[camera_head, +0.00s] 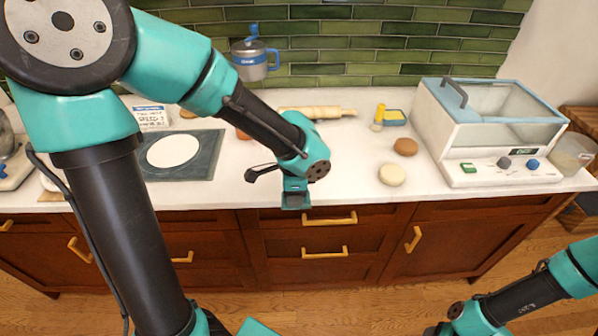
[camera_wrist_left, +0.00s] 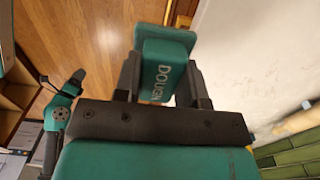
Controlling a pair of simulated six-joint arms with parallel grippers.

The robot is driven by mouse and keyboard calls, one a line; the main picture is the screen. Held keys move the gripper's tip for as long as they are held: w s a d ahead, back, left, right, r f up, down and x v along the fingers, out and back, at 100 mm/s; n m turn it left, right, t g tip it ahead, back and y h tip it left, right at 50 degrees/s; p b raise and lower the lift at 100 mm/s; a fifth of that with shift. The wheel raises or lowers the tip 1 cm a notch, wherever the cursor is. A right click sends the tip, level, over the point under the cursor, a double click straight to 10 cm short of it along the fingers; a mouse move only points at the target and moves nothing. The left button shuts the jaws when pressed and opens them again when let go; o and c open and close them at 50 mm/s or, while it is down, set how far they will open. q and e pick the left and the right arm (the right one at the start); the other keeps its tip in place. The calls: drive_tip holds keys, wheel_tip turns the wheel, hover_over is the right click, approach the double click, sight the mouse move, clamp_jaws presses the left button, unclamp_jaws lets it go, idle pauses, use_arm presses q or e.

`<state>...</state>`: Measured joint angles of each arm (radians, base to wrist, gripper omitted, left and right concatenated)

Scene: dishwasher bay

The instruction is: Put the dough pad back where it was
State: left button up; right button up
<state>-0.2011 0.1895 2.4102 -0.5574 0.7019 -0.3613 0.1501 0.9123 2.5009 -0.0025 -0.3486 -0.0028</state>
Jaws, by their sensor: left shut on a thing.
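My left gripper (camera_head: 295,190) is shut on the dough pad, a teal block (camera_wrist_left: 157,74) with the word DOUGH on it. In the left wrist view the pad sits between the two dark fingers. In the head view the gripper hangs at the counter's front edge, above the drawers, and the pad shows small and partly hidden there. My right arm shows at the lower right of the head view, but its fingertips are out of the picture.
A dark mat (camera_head: 207,165) bears a round white sheet. A rolling pin (camera_head: 330,112) lies behind my left wrist. A brown round piece (camera_head: 405,146) and a pale one (camera_head: 391,175) lie to the right, before the lidded machine (camera_head: 480,140). The counter between has free room.

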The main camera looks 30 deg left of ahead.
use_arm(q)
drive_tip(key=w+a, duration=0.2)
drive_tip(key=w, duration=0.2)
drive_tip(key=w+a+f, duration=0.1)
drive_tip(key=w+a, duration=0.2)
drive_tip(key=w, duration=0.1)
drive_tip(key=w+a, duration=0.3)
drive_tip(key=w, duration=0.2)
drive_tip(key=shift+f, duration=0.2)
drive_tip(key=shift+w+a, duration=0.2)
drive_tip(key=shift+w+f, duration=0.1)
drive_tip(key=shift+f, duration=1.7)
drive_tip(key=shift+f, duration=0.2)
drive_tip(key=o, duration=1)
drive_tip(key=shift+r, duration=0.15)
